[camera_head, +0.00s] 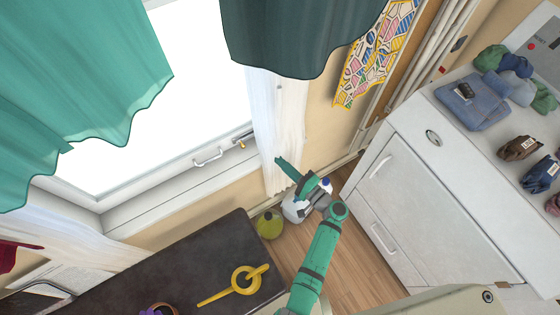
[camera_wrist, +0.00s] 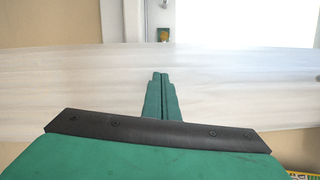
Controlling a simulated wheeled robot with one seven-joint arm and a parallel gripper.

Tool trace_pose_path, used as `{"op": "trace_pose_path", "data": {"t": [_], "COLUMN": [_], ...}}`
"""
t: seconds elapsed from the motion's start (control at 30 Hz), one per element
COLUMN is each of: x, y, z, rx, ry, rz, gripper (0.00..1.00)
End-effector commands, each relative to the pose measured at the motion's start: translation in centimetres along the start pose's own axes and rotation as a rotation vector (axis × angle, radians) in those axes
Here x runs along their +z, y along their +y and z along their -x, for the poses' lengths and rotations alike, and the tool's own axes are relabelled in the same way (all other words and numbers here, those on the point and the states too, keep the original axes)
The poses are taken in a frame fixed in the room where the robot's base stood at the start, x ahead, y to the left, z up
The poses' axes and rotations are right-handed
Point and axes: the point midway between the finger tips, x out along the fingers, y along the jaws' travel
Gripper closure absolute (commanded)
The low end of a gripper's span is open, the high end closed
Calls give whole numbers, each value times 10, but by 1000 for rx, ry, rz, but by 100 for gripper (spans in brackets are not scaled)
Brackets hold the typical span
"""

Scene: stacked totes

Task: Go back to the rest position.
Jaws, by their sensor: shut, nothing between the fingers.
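My gripper (camera_head: 283,166) is at the end of my green arm, in the middle of the head view. It is in front of the white curtain (camera_head: 281,120) between the window and the wall. In the wrist view its two green fingers (camera_wrist: 160,78) lie together, shut, with nothing between them. The pale curtain (camera_wrist: 60,80) fills a wide band behind the fingers there. I cannot tell whether the fingertips touch it.
A dark table (camera_head: 190,258) with a yellow object (camera_head: 238,284) is at the lower left. A white cabinet (camera_head: 420,215) with folded cloths (camera_head: 474,100) on top stands at the right. A yellow-green round object (camera_head: 269,225) is below the curtain. Wooden floor (camera_head: 352,272) shows between table and cabinet.

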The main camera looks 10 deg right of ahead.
Motion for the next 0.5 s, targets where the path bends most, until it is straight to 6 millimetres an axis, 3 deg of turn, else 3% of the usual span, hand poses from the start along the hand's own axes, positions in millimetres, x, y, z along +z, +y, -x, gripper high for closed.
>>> {"op": "trace_pose_path", "data": {"t": [0.37,0.5], "x": [1,10], "y": [0,14], "z": [-1,1], "rx": [1,43], "ry": [-1,10], "rz": [0,8], "gripper": [100,100]}}
